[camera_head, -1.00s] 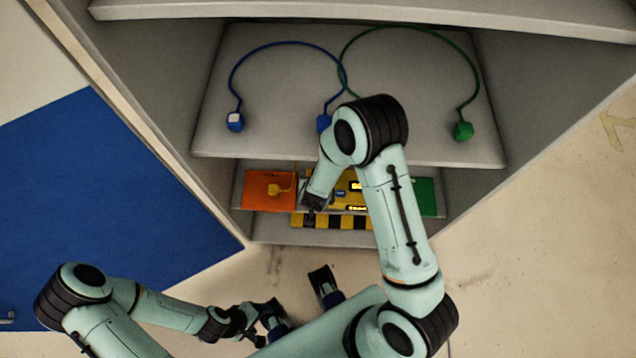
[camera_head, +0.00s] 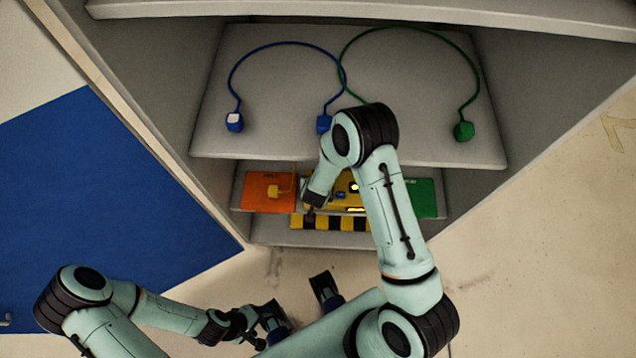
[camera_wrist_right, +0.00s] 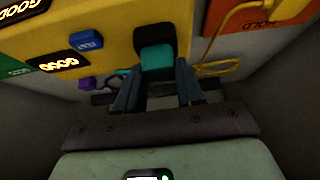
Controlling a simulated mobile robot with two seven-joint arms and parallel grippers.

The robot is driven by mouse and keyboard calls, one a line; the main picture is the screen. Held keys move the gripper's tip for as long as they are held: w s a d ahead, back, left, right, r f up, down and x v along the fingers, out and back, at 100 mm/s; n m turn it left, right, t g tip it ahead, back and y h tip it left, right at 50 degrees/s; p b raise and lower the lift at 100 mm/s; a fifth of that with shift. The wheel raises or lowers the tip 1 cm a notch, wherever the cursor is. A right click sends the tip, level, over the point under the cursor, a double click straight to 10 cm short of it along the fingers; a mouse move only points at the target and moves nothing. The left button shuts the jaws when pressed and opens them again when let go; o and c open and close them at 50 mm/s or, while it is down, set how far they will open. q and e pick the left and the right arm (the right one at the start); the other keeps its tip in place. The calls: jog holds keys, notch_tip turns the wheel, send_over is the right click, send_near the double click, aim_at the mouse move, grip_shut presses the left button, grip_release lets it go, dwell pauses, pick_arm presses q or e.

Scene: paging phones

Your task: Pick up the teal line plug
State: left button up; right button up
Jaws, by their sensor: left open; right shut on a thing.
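The teal line plug (camera_wrist_right: 155,60) shows in the right wrist view as a teal block with a dark top, in front of the yellow panel face. My right gripper (camera_wrist_right: 157,85) is shut on it, with one dark finger on each side. In the head view my right gripper (camera_head: 311,205) reaches the yellow panel on the lower shelf, and the plug cannot be made out there. My left gripper (camera_head: 299,303) is open and empty, low in front of the cabinet, well away from the plug.
The yellow panel (camera_wrist_right: 110,25) has a blue TEST button (camera_wrist_right: 86,41) and lit GOOD signs. An orange HOLD panel (camera_head: 268,192) with a yellow cord is left, a green panel (camera_head: 426,198) right.

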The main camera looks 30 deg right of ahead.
jog(key=shift+r, duration=0.1)
jog(key=shift+r, duration=0.6)
notch_tip(320, 180, up, 2)
jog(key=shift+r+p, duration=0.1)
jog(key=shift+p, duration=0.3)
jog(key=s+a, duration=0.9)
jog(key=s, duration=0.6)
jog(key=shift+s+a, duration=0.2)
jog(key=shift+w, duration=0.1)
